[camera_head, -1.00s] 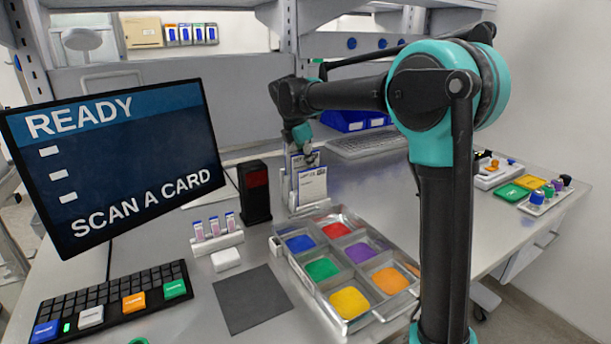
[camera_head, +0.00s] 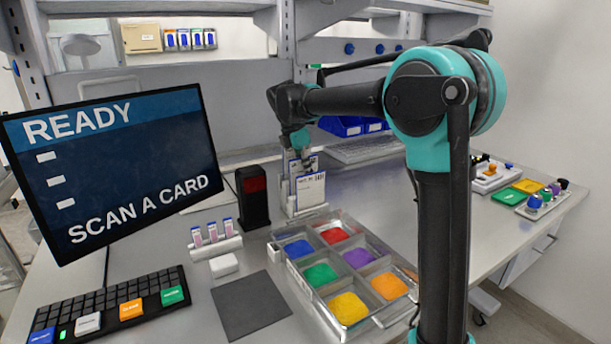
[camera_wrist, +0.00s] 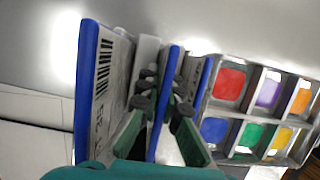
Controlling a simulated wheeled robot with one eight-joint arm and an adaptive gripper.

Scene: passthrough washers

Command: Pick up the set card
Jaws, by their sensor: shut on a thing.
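Several white set cards with blue top edges stand upright in a holder behind the sorting tray; the front card (camera_head: 311,190) shows its printed face in the head view. My gripper (camera_head: 304,164) is down among the tops of these cards. In the wrist view, my gripper (camera_wrist: 164,100) is shut on the middle set card (camera_wrist: 166,85), with its blue edge between the fingers. Another card (camera_wrist: 88,85) with a barcode stands to the left, and one (camera_wrist: 203,80) stands to the right. The cards' lower ends are hidden in the wrist view.
A metal tray (camera_head: 369,242) with coloured compartments sits in front of the cards. A black scanner-like box (camera_head: 253,195) stands close to their left. The monitor (camera_head: 115,165) reads "READY" and "SCAN A CARD". A dark mat (camera_head: 250,305) lies clear at the front.

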